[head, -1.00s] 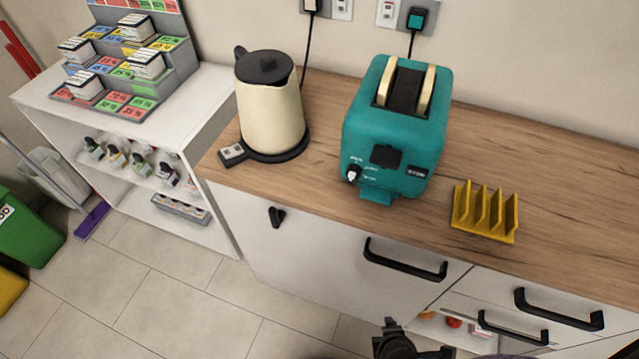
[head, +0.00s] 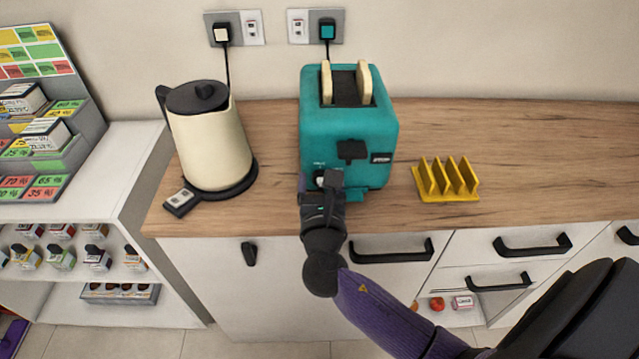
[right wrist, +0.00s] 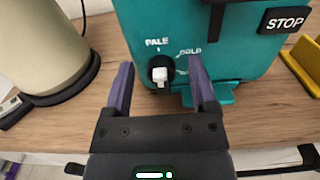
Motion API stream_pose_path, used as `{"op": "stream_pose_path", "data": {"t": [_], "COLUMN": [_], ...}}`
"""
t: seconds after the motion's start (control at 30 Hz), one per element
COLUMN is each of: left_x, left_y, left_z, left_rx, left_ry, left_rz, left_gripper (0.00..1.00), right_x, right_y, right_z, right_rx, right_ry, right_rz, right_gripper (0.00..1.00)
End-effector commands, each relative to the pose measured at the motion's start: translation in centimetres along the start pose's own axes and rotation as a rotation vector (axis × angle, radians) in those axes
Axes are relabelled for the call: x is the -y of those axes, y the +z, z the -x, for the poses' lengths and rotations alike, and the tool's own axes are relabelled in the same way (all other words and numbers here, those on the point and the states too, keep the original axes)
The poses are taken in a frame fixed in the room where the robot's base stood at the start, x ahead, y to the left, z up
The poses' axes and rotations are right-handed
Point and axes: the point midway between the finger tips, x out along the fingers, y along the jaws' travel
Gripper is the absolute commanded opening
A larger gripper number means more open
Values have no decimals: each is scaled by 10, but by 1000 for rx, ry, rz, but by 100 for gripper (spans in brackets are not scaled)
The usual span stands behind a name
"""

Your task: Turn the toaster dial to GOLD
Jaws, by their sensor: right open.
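The teal toaster (head: 348,122) stands on the wooden counter with two bread slices in its slots. It also shows in the right wrist view (right wrist: 245,50). Its dial (right wrist: 160,76) is a black knob with a white pointer, low on the front. PALE is printed above it and GOLD at its upper right; a lower label is partly hidden by a finger. The pointer looks roughly upright, towards PALE. My right gripper (right wrist: 160,64) is open, its purple fingers either side of the dial with gaps. In the head view the right gripper (head: 325,182) covers part of the dial. My left gripper is out of view.
A cream kettle (head: 212,140) on its black base stands left of the toaster. A yellow toast rack (head: 446,180) stands to the right. The black lever (head: 351,150) and the STOP button (right wrist: 286,20) are near the dial. Drawer handles (head: 391,250) stick out below the counter.

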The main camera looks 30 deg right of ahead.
Motion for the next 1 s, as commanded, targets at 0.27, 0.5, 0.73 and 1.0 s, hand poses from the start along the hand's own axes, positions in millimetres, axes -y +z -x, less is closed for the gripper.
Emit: {"op": "stream_pose_path", "data": {"t": [0.27,0.5,0.73,1.0], "left_x": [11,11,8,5], "left_y": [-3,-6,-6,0], "left_z": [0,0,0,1], "left_rx": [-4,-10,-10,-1], "left_ry": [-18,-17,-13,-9], "left_rz": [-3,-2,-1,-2], "left_gripper": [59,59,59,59], "right_x": [0,0,0,1], "right_y": [0,0,0,0], "right_z": [-1,-1,-1,-1], "right_rx": [0,-1,-1,-2], "right_ry": [0,0,0,0], "right_rz": [0,0,-1,-59], "right_gripper": [68,17,0,0]}}
